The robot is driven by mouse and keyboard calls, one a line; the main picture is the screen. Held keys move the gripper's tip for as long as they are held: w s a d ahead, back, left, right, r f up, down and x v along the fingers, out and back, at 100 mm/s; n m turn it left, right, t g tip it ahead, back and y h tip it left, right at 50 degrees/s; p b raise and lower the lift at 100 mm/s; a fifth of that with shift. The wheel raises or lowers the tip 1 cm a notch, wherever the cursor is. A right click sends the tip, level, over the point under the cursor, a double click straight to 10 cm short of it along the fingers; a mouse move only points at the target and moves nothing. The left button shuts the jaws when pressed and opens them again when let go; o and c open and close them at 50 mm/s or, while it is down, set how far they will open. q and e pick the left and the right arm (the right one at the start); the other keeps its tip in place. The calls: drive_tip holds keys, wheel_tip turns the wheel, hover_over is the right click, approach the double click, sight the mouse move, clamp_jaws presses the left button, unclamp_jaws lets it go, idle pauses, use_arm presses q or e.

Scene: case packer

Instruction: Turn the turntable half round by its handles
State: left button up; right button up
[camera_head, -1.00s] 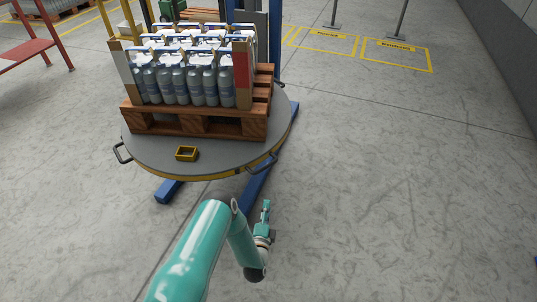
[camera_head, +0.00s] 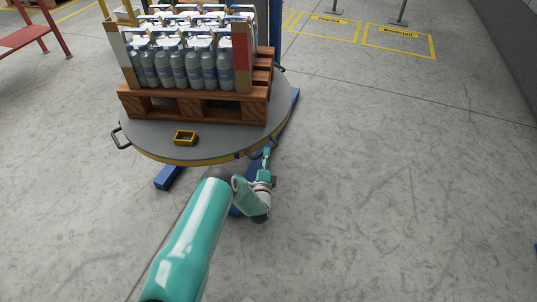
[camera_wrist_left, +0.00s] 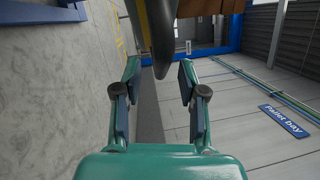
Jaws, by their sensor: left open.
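The round grey turntable (camera_head: 225,143) has a yellow rim and carries a loaded wooden pallet. One dark handle (camera_head: 119,141) sticks out at its left side in the head view. Another handle is at its near right edge, mostly covered by my left gripper (camera_head: 267,155). In the left wrist view, my left gripper (camera_wrist_left: 158,80) is open, its two fingers spread. A dark curved handle (camera_wrist_left: 162,50) comes down from the top between the fingertips; I cannot tell whether it touches them. My right gripper is not in view.
Grey bottles (camera_head: 185,68) stand on the wooden pallet (camera_head: 195,107). A red rack (camera_head: 30,38) stands at the left. The floor at right is clear.

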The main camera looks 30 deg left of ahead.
use_arm(q)
drive_tip(key=shift+x, duration=1.3)
clamp_jaws()
